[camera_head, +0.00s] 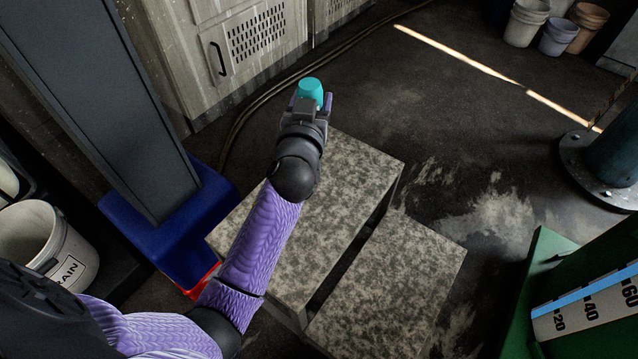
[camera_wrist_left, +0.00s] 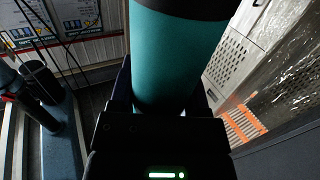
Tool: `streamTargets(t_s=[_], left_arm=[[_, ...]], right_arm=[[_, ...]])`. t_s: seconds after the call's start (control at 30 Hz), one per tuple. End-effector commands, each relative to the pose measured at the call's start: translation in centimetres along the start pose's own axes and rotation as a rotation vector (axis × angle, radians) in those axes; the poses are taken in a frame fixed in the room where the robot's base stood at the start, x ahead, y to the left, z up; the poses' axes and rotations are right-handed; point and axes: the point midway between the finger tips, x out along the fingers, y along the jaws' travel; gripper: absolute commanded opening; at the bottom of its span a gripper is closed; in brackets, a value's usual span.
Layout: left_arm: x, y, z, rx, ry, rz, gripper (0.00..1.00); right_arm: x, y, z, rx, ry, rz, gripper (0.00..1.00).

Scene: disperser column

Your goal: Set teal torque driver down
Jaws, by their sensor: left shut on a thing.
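The teal torque driver (camera_head: 311,90) is held by my left gripper (camera_head: 308,106), above the far end of a mottled grey stone-like block (camera_head: 345,190) in the head view. Only its rounded teal top shows there. In the left wrist view the torque driver (camera_wrist_left: 172,60) is a large teal cylinder with a dark band at the top edge, between the fingers of my left gripper (camera_wrist_left: 165,100). My left gripper is shut on it. How far it is above the surface I cannot tell. My right gripper is not in view.
A second mottled block (camera_head: 395,290) lies beside the first, with a dark gap between. A pale cabinet (camera_head: 245,45) with a handle stands behind. A white bucket (camera_head: 45,240) is at left, a green object with a scale (camera_head: 585,310) at right. Open dark floor lies at upper right.

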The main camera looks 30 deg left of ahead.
Motion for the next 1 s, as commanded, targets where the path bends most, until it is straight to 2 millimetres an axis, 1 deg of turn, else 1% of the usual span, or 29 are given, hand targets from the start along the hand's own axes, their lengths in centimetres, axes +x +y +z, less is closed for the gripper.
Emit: streamTargets(t_s=[0.03, 0.1, 0.13, 0.2, 0.37, 0.5, 0.53, 0.6, 0.7, 0.9, 0.93, 0.97, 1.0], left_arm=[[0.0, 0.0, 1.9, 0.002, -0.005, 0.000, 0.00], [0.0, 0.0, 4.1, 0.004, -0.008, 0.001, 0.00], [0.0, 0.0, 4.8, 0.003, -0.008, 0.001, 0.00], [0.0, 0.0, 6.0, 0.003, -0.006, 0.001, 0.00], [0.0, 0.0, 7.6, 0.002, -0.002, 0.002, 0.00], [0.0, 0.0, 10.4, 0.003, -0.005, 0.002, 0.00], [0.0, 0.0, 10.5, 0.002, -0.003, 0.002, 0.00], [0.0, 0.0, 10.0, -0.001, 0.001, 0.002, 0.00], [0.0, 0.0, 9.8, -0.001, 0.002, 0.002, 0.00], [0.0, 0.0, 10.0, -0.001, 0.002, 0.001, 0.00], [0.0, 0.0, 10.1, 0.000, 0.000, 0.001, 0.65], [0.0, 0.0, 10.0, 0.000, 0.000, 0.001, 0.71], [0.0, 0.0, 10.0, 0.000, 0.000, 0.001, 0.80]], right_arm=[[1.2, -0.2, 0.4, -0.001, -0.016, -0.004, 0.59], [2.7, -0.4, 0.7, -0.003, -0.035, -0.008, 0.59], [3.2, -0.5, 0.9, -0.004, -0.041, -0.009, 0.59], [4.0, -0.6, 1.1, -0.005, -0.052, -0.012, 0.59], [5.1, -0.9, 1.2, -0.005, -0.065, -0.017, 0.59], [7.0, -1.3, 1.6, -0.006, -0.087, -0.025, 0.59], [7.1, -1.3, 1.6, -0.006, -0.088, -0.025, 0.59], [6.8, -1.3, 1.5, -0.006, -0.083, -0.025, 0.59], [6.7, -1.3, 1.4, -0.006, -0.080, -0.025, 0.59], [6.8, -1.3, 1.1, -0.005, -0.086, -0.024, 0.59], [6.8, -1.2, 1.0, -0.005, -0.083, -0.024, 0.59], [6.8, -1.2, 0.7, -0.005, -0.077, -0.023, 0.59], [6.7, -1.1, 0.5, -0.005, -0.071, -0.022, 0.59]])
